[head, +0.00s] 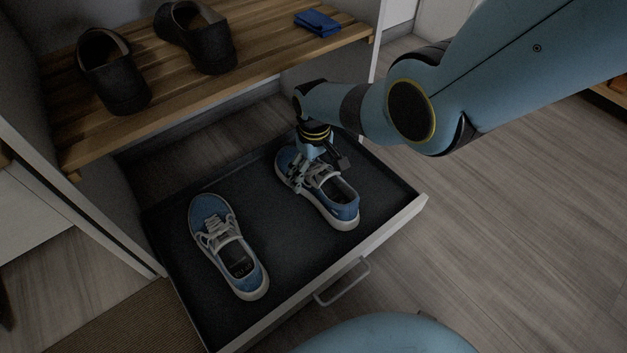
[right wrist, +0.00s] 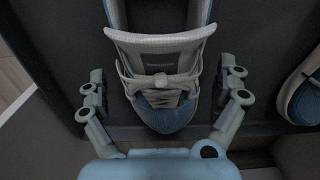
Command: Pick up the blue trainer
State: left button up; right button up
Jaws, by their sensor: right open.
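Two blue trainers with white soles and pale laces lie upright in the open drawer. My right gripper (head: 317,174) is over the laced part of the right-hand blue trainer (head: 345,213), and hides part of it. In the right wrist view, the open fingers (right wrist: 163,72) stand on either side of this trainer (right wrist: 164,117), with gaps between them and its sides. The left-hand blue trainer (head: 210,209) lies apart from it; its edge shows at the right of the right wrist view (right wrist: 304,98). My left gripper is not in view.
The dark-lined drawer (head: 180,262) has a front wall with a metal handle (head: 342,282). Above its back is a slatted wooden shelf (head: 262,55) with black shoes (head: 205,42) and a folded blue cloth (head: 317,22). Wooden floor (head: 500,220) lies clear at the right.

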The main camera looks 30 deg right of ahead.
jog(key=c, duration=1.6)
jog(key=shift+r, duration=0.1)
